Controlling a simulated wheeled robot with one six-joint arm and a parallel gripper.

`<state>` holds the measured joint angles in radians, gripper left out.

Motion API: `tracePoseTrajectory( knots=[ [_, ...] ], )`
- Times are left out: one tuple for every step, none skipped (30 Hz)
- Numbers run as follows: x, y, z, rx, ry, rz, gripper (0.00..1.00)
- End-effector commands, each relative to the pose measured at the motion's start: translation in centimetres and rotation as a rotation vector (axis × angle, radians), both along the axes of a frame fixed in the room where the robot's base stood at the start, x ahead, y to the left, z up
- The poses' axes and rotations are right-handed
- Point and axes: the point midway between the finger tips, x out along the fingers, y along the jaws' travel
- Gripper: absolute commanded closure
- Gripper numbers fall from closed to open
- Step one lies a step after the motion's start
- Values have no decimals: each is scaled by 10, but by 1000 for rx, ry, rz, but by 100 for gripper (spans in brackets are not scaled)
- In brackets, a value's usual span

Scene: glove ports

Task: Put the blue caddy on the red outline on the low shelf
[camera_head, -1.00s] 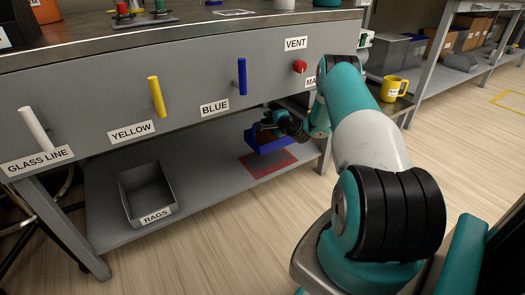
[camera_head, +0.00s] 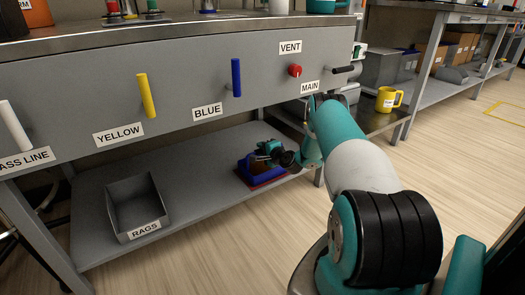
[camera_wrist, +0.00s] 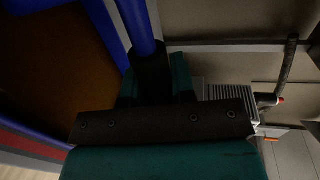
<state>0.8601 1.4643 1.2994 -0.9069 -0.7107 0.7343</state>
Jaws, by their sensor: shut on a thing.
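The blue caddy (camera_head: 246,172) is on the low shelf (camera_head: 190,185), over the red outline (camera_head: 272,182), whose near and right edges show beside it. My gripper (camera_head: 270,148) is at the caddy's top, under the bench front, partly hidden by my arm. In the wrist view my gripper (camera_wrist: 155,85) is shut on the caddy's blue handle (camera_wrist: 140,28). The caddy's brown inside (camera_wrist: 60,60) shows at the left there. Whether the caddy's base touches the shelf is hard to tell.
A grey bin labelled RAGS (camera_head: 137,207) stands on the shelf to the left. The bench front above has a yellow handle (camera_head: 147,95), a blue handle (camera_head: 236,77) and a red VENT knob (camera_head: 295,70). A yellow mug (camera_head: 389,98) stands on a side surface at right.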

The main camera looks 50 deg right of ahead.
Motion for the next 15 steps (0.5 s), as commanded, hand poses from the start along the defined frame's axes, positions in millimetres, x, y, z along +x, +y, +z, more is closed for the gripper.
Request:
tracePoseTrajectory(
  knots=[
    [1,-1,0,-2,-4,-1,100],
    [0,0,-3,0,0,0,74],
    [0,0,-2,0,0,0,65],
    [0,0,-2,0,0,0,58],
    [0,0,-2,0,0,0,51],
    [0,0,-2,0,0,0,51],
    [0,0,-2,0,0,0,51],
    [0,0,-1,0,0,0,51],
    [0,0,-1,0,0,0,51],
    [0,0,-1,0,0,0,51],
    [0,0,-1,0,0,0,51],
    [0,0,-1,0,0,0,51],
    [0,0,-1,0,0,0,51],
    [0,0,1,0,0,0,51],
    [-1,0,2,1,1,-1,51]
  ],
)
